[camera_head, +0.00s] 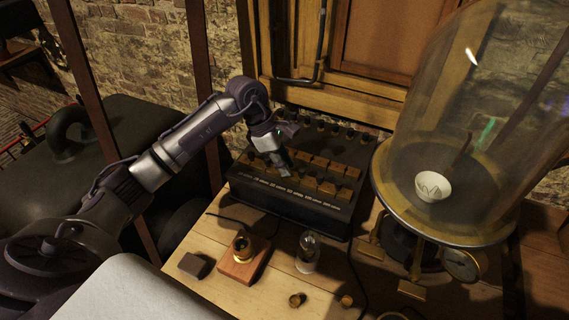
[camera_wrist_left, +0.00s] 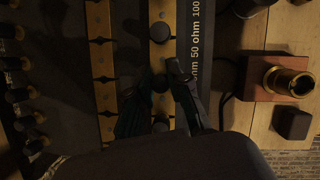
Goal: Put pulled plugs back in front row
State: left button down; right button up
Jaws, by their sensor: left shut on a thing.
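A black resistance box (camera_head: 290,203) with rows of brass blocks stands on the wooden table. In the left wrist view its front brass strip (camera_wrist_left: 161,55) runs beside printed "50 ohm" and "100" labels. A dark round plug head (camera_wrist_left: 160,32) sits on this strip. My left gripper (camera_head: 284,171) is over the front part of the box. In the left wrist view its fingers (camera_wrist_left: 162,85) are shut on a dark plug (camera_wrist_left: 160,82) at the front strip. Whether the plug is seated in its hole is hidden. My right gripper is not in view.
Dark plugs (camera_head: 335,128) stand along the box's back. In front are a wooden block with a brass fitting (camera_head: 241,262), a dark block (camera_head: 194,265), a glass jar (camera_head: 308,252) and two small brass pieces (camera_head: 297,299) (camera_head: 346,300). A large glass dome (camera_head: 480,90) stands right.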

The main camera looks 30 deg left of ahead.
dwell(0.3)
pick_arm(q)
jog(key=c, duration=1)
grip_release()
jog(key=v, duration=1.2)
